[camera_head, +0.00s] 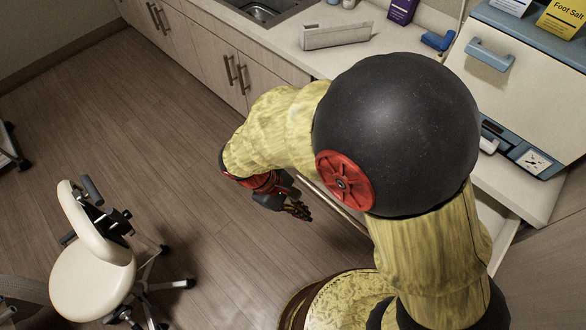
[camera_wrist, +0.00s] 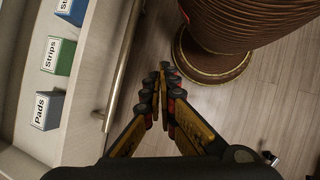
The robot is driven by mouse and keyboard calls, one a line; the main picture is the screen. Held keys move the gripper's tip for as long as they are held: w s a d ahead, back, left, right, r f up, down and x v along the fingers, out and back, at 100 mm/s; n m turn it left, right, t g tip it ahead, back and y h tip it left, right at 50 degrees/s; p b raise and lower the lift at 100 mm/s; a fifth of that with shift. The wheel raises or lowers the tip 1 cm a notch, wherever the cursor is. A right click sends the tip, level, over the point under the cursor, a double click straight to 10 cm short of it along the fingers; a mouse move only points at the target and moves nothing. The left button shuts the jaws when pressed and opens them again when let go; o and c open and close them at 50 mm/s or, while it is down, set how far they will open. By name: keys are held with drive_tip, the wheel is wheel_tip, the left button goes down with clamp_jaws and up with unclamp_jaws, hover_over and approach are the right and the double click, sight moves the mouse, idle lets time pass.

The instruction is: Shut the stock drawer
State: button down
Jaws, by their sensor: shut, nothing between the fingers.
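The stock drawer (camera_wrist: 92,85) stands open at the left of the wrist view, its front panel and long metal handle bar (camera_wrist: 124,62) facing the floor side. Boxes marked "Pads" (camera_wrist: 47,110) and "Strips" (camera_wrist: 60,56) stand inside, with part of another box at the top edge. In the head view my arm hides most of the drawer; a strip of its front edge (camera_head: 336,200) shows. My gripper (camera_wrist: 163,72) is shut and empty, just right of the handle, outside the drawer; I cannot tell whether they touch. It also shows in the head view (camera_head: 300,211).
A cream stool (camera_head: 92,270) stands on the floor at the lower left. The counter (camera_head: 370,55) holds a tray (camera_head: 335,33), a blue item (camera_head: 437,41) and a cream cabinet (camera_head: 500,75). Lower cupboards (camera_head: 215,60) run along the back left. The floor between stool and cupboards is clear.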

drive_tip(key=w+a+f+n+t+h+b, duration=0.1)
drive_tip(key=w+a+f+n+t+h, duration=0.2)
drive_tip(key=f+n, duration=0.45)
drive_tip(key=w+a+f+n+t+h+b, duration=0.1)
drive_tip(key=a+f+n+t+h, duration=0.3)
drive_tip(key=f, duration=0.6)
drive_tip(key=w+a+r+n+t+y, duration=0.1)
drive_tip(key=w+a+r+n+t, duration=0.3)
drive_tip(key=w+a+t, duration=0.3)
drive_tip(key=b+x, duration=0.3)
drive_tip(key=x, duration=1.2)
drive_tip(key=shift+d, duration=0.3)
